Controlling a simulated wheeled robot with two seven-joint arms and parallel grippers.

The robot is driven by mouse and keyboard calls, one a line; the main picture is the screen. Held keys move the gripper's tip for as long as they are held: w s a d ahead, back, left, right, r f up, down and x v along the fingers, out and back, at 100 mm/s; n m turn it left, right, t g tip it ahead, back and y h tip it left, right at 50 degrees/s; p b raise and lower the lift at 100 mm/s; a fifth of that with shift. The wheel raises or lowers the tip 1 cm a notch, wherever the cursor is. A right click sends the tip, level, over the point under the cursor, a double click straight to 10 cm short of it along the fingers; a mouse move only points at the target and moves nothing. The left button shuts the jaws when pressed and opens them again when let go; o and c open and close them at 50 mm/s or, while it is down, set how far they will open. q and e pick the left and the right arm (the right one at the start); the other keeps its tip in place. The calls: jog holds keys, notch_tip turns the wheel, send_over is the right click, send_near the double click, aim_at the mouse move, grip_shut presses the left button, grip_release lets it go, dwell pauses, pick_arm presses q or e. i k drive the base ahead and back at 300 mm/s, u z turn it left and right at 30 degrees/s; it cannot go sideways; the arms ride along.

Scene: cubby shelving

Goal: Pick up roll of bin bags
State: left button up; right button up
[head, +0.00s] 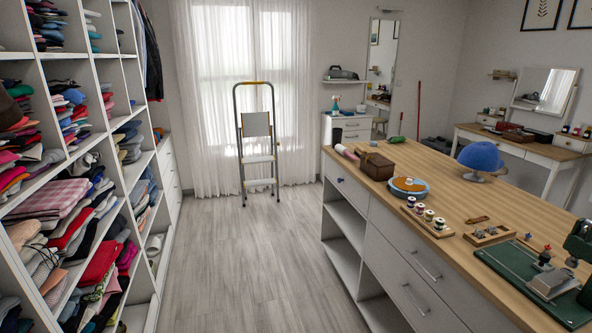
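I cannot make out a thing that is surely the roll of bin bags. Neither of my grippers shows in the head view.
Cubby shelving (97,95) full of folded clothes lines the left. A stepladder (258,150) stands by the window. The grey floor (245,260) between is clear.

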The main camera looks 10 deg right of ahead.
aim_at(400, 139)
jog(key=i, duration=6.65)
jog(key=z, duration=2.15)
jog(key=i, duration=3)
jog(key=z, duration=0.5)
